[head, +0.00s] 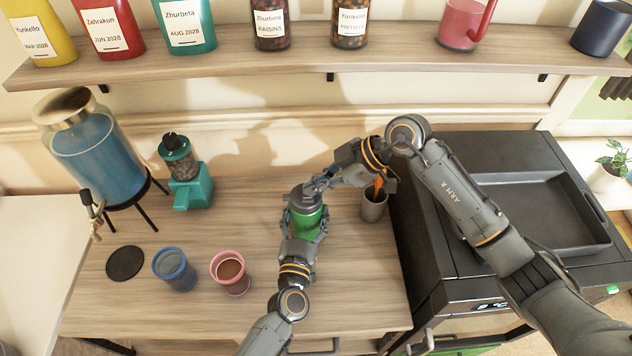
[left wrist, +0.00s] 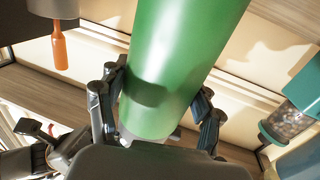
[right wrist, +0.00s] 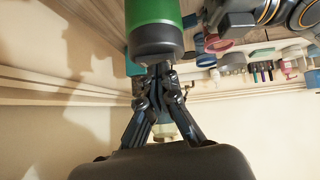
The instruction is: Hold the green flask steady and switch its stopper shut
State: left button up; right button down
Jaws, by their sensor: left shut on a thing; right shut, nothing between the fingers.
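The green flask (head: 309,222) stands upright on the wooden counter, with a grey lid (head: 304,196) on top. My left gripper (head: 304,228) is shut around the flask's body; the left wrist view shows its fingers on both sides of the green flask (left wrist: 180,70). My right gripper (head: 318,184) is shut and empty, its fingertips at the flask's lid. In the right wrist view the closed fingertips (right wrist: 160,72) are right beside the dark lid (right wrist: 157,42); I cannot tell whether they touch. The stopper's switch is hidden by the fingers.
A grey cup (head: 374,208) with an orange-handled tool stands just right of the flask. A pink cup (head: 231,272), a blue cup (head: 174,270) and a black coaster (head: 125,263) lie to the left. A teal grinder (head: 190,188) and a blue dispenser (head: 98,150) stand behind. A dark appliance (head: 430,250) borders the right.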

jog(key=r, duration=0.4)
jog(key=shift+w+d+r, duration=0.2)
jog(key=shift+r, duration=0.1)
jog(key=v, duration=0.9)
jog(key=shift+w+d, duration=0.15)
jog(key=shift+w, duration=0.35)
jog(key=shift+r, duration=0.1)
pick_arm(q)
jog(key=o, duration=1.7)
jog(key=shift+s, duration=0.1)
